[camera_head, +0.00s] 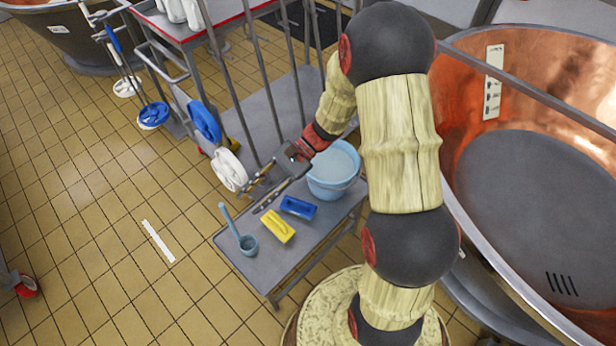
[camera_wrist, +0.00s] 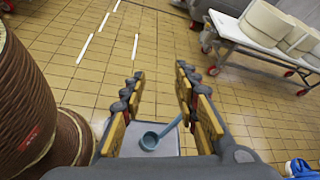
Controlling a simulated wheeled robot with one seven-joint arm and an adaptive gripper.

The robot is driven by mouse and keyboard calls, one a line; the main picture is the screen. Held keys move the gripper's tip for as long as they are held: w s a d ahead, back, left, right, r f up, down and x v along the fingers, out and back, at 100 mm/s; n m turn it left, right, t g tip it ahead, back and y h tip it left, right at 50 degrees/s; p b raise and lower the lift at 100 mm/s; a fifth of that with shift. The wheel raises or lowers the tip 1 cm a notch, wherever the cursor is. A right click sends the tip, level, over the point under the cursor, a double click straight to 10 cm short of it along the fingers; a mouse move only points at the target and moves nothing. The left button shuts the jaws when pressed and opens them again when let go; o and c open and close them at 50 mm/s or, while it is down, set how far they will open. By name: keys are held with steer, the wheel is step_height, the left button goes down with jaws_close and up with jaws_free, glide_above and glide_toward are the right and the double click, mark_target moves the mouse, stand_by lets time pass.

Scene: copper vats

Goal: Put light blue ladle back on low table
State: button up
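The light blue ladle (camera_head: 247,243) rests on the left end of the grey low table (camera_head: 268,273). Its handle leans up and away, over the table's far left edge. My gripper (camera_head: 251,200) is open and empty, above the far side of the table, apart from the ladle. In the wrist view, the ladle (camera_wrist: 150,141) shows beyond and below the open fingers (camera_wrist: 160,72), on a light patch of the table (camera_wrist: 162,152). Its handle partly passes behind the right finger.
A yellow brush (camera_head: 278,227) and a blue brush (camera_head: 298,207) lie on the table right of the ladle. A light blue bucket (camera_head: 333,175) stands at its right end. A rack with hanging tools (camera_head: 205,122) is behind. A copper vat (camera_head: 560,190) is right.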

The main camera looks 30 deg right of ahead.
steer(key=s+d+r+n+t+h, duration=0.3)
steer(key=s+r+n+h, duration=0.3)
steer(key=r, duration=0.4)
steer(key=s+d+r+n+t+h, duration=0.4)
steer(key=s+d+r+n+h, duration=0.1)
steer(key=r, duration=0.4)
steer(key=s+n+h, duration=0.1)
steer(key=s, duration=0.1)
steer(key=shift+s+d+r+h, duration=0.3)
steer(key=shift+r+h, duration=0.1)
